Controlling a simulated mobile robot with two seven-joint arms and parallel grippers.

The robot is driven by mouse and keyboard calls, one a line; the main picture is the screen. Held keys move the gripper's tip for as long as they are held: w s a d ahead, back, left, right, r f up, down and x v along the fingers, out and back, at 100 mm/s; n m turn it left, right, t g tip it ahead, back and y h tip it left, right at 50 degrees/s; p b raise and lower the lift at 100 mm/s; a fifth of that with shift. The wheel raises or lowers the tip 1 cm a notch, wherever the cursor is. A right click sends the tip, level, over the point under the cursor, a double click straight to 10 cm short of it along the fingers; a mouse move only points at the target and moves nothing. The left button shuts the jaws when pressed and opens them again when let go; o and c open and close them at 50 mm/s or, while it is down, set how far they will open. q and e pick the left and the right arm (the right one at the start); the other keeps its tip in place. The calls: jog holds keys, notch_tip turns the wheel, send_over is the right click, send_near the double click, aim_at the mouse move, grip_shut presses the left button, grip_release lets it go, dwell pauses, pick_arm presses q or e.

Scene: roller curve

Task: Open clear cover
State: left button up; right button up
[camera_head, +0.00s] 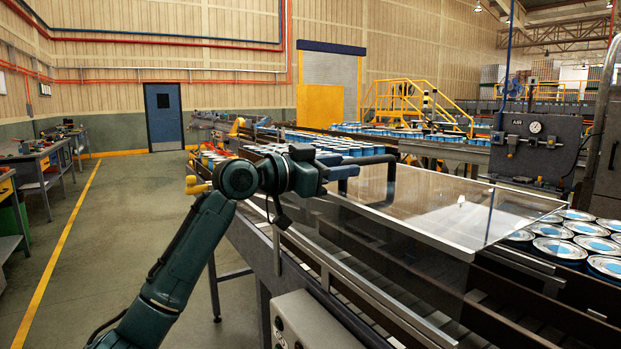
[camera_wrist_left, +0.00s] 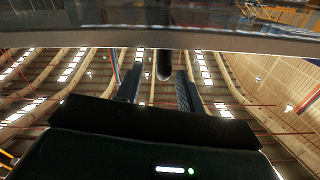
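The clear cover (camera_head: 425,205) is a transparent panel with a metal edge, lying over the conveyor in the head view. A dark bent bar handle (camera_head: 391,175) stands at its far left side. My left gripper (camera_head: 350,172) reaches in from the left at the handle. In the left wrist view, the two fingers (camera_wrist_left: 160,90) are apart. The rounded dark handle (camera_wrist_left: 164,66) shows between them, with gaps on both sides. The cover's edge (camera_wrist_left: 200,42) crosses the top of that view. My right gripper is not in view.
Blue-and-white cans (camera_head: 560,248) stand on the conveyor at the right. A control panel (camera_head: 532,148) with a gauge stands behind them. The conveyor's metal rail (camera_head: 345,272) runs below my left arm. The floor (camera_head: 125,225) at the left is clear.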

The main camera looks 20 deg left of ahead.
pick_arm(q)
jog(key=b+v, duration=0.1)
jog(key=v, duration=0.6)
jog(key=shift+s+b, duration=0.2)
jog(key=shift+b, duration=0.15)
jog(key=shift+a, duration=0.1)
